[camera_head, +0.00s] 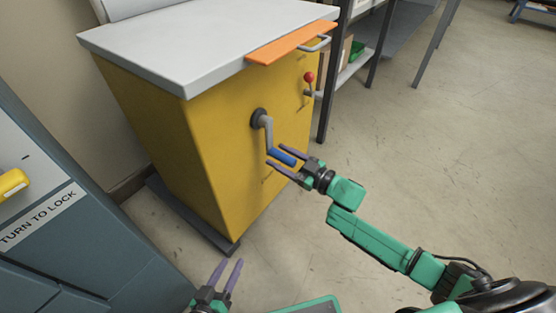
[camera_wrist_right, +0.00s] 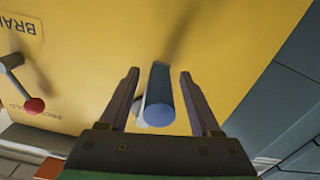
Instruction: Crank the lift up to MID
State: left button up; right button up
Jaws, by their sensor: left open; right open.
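The lift is a yellow cabinet (camera_head: 200,140) with a grey-white top (camera_head: 190,40). A grey crank arm (camera_head: 267,130) comes out of its front face and hangs down to a blue handle (camera_head: 281,157). My right gripper (camera_head: 287,161) is at the handle, with its fingers spread. In the right wrist view the blue handle (camera_wrist_right: 158,97) stands between the two open fingers (camera_wrist_right: 158,92), with gaps on both sides. My left gripper (camera_head: 230,270) is open and empty, low in the head view, away from the crank. I see no MID mark that I can read.
A red-knobbed lever (camera_head: 309,77) sits on the cabinet right of the crank; it also shows in the right wrist view (camera_wrist_right: 33,105). A blue-grey cabinet (camera_head: 70,230) stands left, shelving behind. Floor at right is clear.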

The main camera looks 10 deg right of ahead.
jog(key=shift+w+a, duration=0.35)
jog(key=shift+w, duration=0.1)
grip_shut()
dwell(1.1)
